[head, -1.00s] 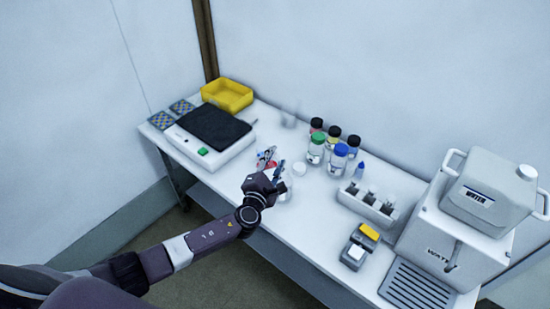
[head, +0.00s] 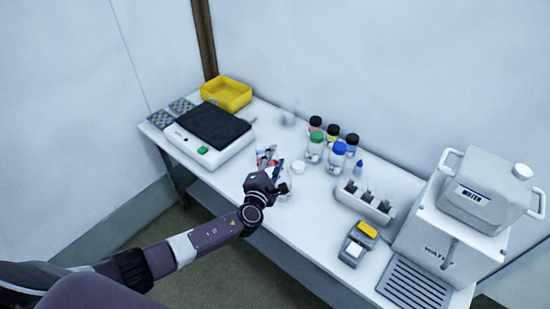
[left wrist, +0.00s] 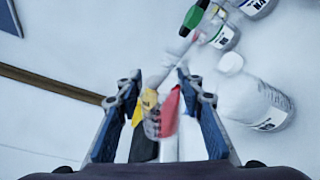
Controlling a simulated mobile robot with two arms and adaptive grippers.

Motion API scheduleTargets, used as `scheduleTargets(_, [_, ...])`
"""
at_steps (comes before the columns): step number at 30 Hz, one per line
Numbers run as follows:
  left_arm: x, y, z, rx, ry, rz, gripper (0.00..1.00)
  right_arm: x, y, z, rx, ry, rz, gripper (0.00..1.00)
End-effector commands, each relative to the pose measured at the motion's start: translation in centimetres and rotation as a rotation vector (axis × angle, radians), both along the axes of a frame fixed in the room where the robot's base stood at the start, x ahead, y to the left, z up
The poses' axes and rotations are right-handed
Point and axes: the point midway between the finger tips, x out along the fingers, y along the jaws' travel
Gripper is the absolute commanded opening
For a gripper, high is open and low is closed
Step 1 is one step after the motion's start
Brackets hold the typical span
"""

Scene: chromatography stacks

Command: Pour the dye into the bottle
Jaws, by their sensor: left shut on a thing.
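The clear bottle, with a white label, shows to the right of the jaws in the wrist view (left wrist: 262,105). A white round cap (left wrist: 230,63) is at its upper end; I cannot tell if it is on the bottle. My right gripper is not in view.
Red and blue items (head: 266,157) lie behind the gripper. Bottles with green (head: 314,150) and blue (head: 337,160) caps stand to the right, others behind. A white rack (head: 366,205) and water dispenser (head: 440,238) are farther right; a black-topped device (head: 214,125) is left.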

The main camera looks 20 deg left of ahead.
Motion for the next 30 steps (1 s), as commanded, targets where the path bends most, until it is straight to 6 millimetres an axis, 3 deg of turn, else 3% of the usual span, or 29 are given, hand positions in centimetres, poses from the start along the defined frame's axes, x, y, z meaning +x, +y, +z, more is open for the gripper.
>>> scheduleTargets(30, [0.0,-0.4,-0.3,0.188,0.021,0.0,0.1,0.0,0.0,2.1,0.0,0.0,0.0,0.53])
